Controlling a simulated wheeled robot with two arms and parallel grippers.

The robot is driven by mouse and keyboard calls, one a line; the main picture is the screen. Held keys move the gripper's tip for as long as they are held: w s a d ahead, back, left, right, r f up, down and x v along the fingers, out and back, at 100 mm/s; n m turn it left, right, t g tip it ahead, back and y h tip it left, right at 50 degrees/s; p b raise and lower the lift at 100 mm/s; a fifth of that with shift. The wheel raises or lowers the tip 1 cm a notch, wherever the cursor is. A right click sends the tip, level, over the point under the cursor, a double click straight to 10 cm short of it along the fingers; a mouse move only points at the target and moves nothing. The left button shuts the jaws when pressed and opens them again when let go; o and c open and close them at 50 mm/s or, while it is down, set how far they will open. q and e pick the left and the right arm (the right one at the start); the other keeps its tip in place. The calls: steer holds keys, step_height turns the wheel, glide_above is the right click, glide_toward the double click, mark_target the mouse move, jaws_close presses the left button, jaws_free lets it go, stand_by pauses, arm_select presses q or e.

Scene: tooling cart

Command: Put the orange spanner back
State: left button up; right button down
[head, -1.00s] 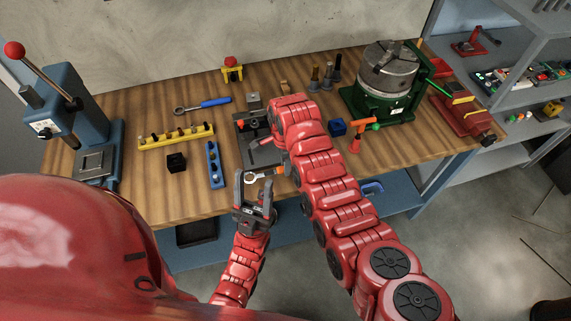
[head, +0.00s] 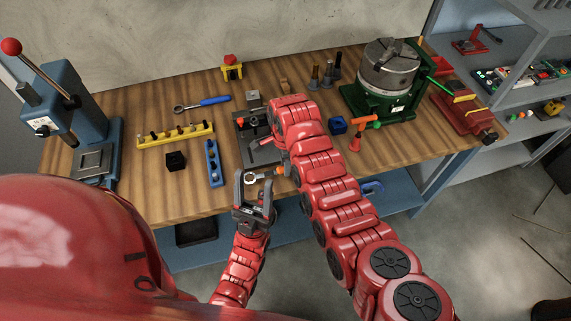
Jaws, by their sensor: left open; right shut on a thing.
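The orange spanner (head: 251,179) shows near the table's front edge, its pale ring end to the left and an orange part of its handle to the right. My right gripper (head: 284,166) is mostly hidden by its own arm. It is shut on the orange spanner at the handle end. Whether the spanner touches the table is hard to tell. My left gripper (head: 254,188) is open and empty, fingers pointing up the picture, just in front of the spanner's ring end.
A grey fixture (head: 258,148) stands just behind the spanner. A blue block with holes (head: 213,164), a black cube (head: 176,161) and a yellow rack (head: 176,137) lie to the left. A blue-handled spanner (head: 207,103) lies behind. An orange-red stand (head: 355,143) is right of my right arm.

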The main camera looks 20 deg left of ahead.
steer(key=shift+f+b, duration=0.5)
steer(key=shift+f, duration=0.15)
steer(key=c, duration=0.6)
jaws_free()
steer(key=shift+r, duration=0.1)
steer(key=shift+r, duration=0.45)
step_height(320, 180, up, 3)
steer(key=shift+w+f+b, duration=0.1)
steer(key=shift+b, duration=0.85)
step_height(320, 180, up, 14)
steer(key=p, duration=0.3)
steer(key=shift+s+f, duration=0.15)
steer(key=shift+s, duration=0.05)
